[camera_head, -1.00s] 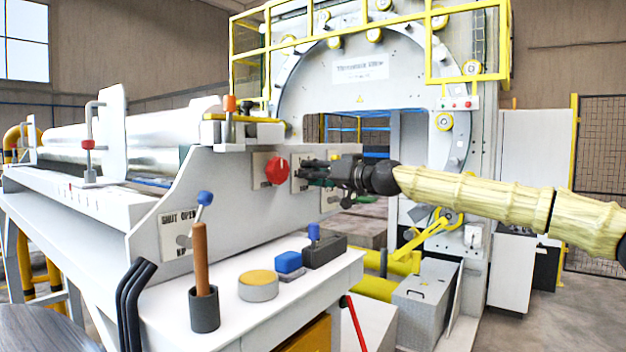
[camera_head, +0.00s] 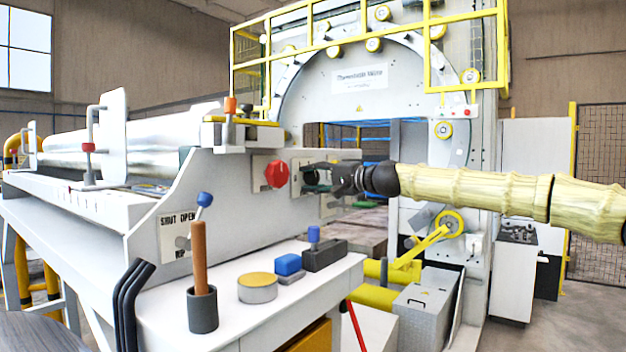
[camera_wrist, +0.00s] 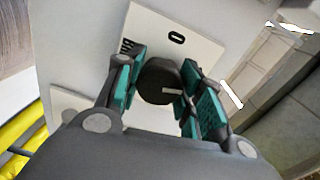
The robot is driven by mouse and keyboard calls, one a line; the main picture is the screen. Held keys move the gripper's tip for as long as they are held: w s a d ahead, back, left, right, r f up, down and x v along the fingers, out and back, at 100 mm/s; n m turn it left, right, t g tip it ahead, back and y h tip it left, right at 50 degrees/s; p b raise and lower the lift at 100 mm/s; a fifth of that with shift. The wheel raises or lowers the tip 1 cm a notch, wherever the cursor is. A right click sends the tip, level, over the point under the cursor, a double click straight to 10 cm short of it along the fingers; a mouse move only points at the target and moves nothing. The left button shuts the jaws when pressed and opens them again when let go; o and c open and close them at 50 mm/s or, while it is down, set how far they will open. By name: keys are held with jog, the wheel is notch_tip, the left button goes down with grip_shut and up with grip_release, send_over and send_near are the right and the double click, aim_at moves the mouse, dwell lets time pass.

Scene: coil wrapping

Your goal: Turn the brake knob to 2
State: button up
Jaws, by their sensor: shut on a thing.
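The dark round brake knob (camera_wrist: 156,84) shows in the wrist view, in front of a pale plate (camera_wrist: 146,28). The plate has a "0" mark and other lettering partly hidden by a finger. A short white pointer line on the knob faces right in that view. My gripper (camera_wrist: 160,86) has its green-padded fingers on both sides of the knob and is shut on it. In the head view, my gripper (camera_head: 318,178) is at the machine's side panel, and its fingers largely hide the knob. No "2" can be read.
A red knob (camera_head: 277,174) is on the panel just left of my gripper. A shelf below holds a cup with a brown stick (camera_head: 202,309), a yellow-topped tin (camera_head: 257,288) and blue-topped blocks (camera_head: 288,264). A blue-tipped lever (camera_head: 205,199) stands by the "SHUT OPEN" plate.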

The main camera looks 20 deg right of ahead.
jog(key=m+p, duration=0.1)
jog(key=m, duration=0.3)
jog(key=shift+d+r, duration=0.1)
jog(key=shift+r, duration=0.1)
jog(key=m+p, duration=0.1)
jog(key=m, duration=0.3)
jog(key=shift+f, duration=0.15)
jog(key=shift+m, duration=0.4)
jog(key=shift+f, duration=0.1)
jog(key=o, duration=1)
jog(key=shift+d, duration=0.15)
jog(key=shift+o, duration=0.2)
jog(key=v, duration=1.2)
